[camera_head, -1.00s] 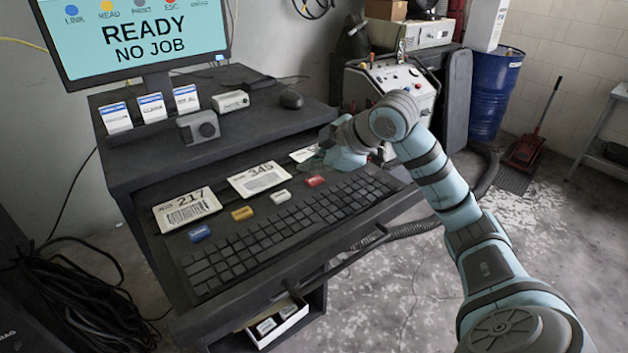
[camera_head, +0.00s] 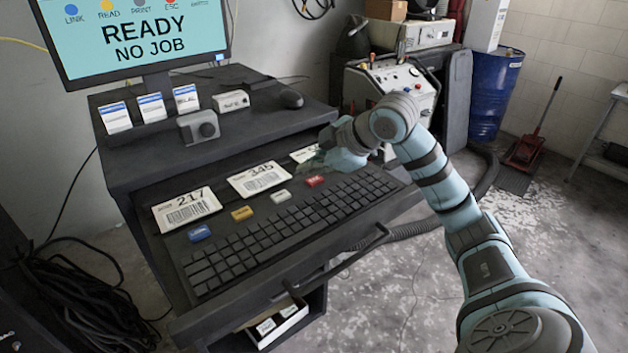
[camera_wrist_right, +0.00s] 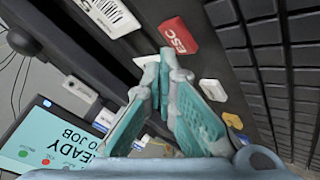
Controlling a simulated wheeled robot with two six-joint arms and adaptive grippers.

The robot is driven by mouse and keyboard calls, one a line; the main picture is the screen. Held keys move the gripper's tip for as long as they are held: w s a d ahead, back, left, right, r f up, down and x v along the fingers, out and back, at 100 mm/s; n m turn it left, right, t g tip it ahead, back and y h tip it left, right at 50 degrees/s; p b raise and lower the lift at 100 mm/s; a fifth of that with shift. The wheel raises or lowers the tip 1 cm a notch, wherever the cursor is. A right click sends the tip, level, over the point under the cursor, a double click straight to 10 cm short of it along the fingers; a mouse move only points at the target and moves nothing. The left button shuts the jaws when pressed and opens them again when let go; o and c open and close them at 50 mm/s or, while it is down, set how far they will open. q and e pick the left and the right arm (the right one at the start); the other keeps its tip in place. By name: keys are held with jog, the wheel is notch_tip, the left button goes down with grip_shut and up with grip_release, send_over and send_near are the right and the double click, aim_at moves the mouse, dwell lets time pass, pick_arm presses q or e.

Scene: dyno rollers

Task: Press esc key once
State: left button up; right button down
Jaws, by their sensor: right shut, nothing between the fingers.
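The red ESC key (camera_head: 315,181) is at the right end of a row of coloured keys above the black keyboard (camera_head: 290,220). In the right wrist view, the red key (camera_wrist_right: 179,36) shows its white ESC lettering just past my fingertips. My right gripper (camera_head: 324,160) is at the back right of the keyboard, close to the red key. In the right wrist view, my right gripper (camera_wrist_right: 159,60) is shut and empty, its tips beside the key's lower left edge. I see no clear contact with the key. My left gripper is not in view.
Blue (camera_head: 199,233), yellow (camera_head: 242,213) and white (camera_head: 281,196) keys sit left of the red one. Number cards (camera_head: 187,208) lie behind them, under the upper shelf. The monitor (camera_head: 140,38) reads READY, NO JOB.

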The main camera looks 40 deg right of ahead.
aim_at(312, 182)
jog(key=shift+f, duration=0.3)
jog(key=shift+f+b, duration=0.4)
dwell(0.5)
jog(key=shift+r, duration=0.15)
jog(key=shift+r+p, duration=0.7)
jog(key=shift+p, duration=0.1)
notch_tip(312, 182, up, 5)
jog(key=p, duration=0.4)
jog(key=shift+r+p, duration=0.1)
jog(key=shift+p, duration=0.25)
dwell(0.4)
